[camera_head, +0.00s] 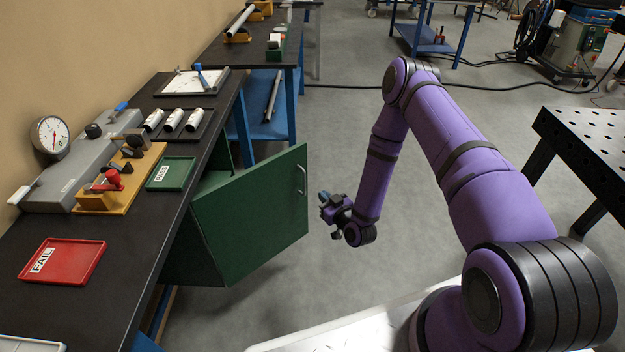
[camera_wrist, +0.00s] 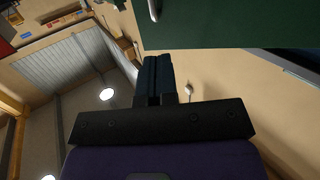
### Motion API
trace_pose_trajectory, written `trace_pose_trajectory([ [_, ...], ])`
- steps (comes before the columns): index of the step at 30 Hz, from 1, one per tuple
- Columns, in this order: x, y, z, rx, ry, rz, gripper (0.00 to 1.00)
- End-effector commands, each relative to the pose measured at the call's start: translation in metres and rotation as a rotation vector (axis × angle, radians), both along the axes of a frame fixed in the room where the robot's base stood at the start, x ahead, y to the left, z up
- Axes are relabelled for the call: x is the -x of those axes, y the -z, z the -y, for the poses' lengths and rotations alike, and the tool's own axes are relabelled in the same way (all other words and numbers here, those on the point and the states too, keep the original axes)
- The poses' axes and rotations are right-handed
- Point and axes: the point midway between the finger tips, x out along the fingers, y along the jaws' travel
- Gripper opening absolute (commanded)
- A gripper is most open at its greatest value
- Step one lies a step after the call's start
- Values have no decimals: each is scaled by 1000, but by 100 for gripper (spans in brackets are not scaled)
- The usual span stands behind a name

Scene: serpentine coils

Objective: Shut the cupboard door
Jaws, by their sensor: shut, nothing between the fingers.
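The green cupboard door (camera_head: 255,215) stands wide open, swung out from the cupboard under the dark workbench. Its pale handle (camera_head: 302,179) is near its free edge. The cupboard's opening (camera_head: 212,180) shows as a gap behind the door. My gripper (camera_head: 323,206) is just right of the door's free edge, apart from it in the head view, and is shut and empty. In the wrist view the closed fingers (camera_wrist: 155,75) point up toward the green door (camera_wrist: 230,22), with the handle (camera_wrist: 153,10) at the top edge. I cannot tell whether the fingers touch the door.
A red FAIL tray (camera_head: 63,261), a green PASS tray (camera_head: 171,174) and a gauge (camera_head: 50,135) stand on the workbench (camera_head: 120,290). A black perforated table (camera_head: 590,150) is at the right. The grey floor (camera_head: 340,130) beyond my gripper is mostly clear.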

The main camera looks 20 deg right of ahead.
Motion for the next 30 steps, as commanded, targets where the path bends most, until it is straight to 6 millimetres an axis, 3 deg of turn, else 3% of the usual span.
trace_pose_trajectory([
  [1, 9, 11, -1, -16, 12, 10, 0],
  [6, 26, 27, -3, -47, 41, 45, 0],
  [11, 25, 30, -3, -53, 48, 56, 0],
  [17, 0, 29, -8, -53, 49, 58, 0],
  [30, -78, 30, -26, -52, 48, 56, 0],
])
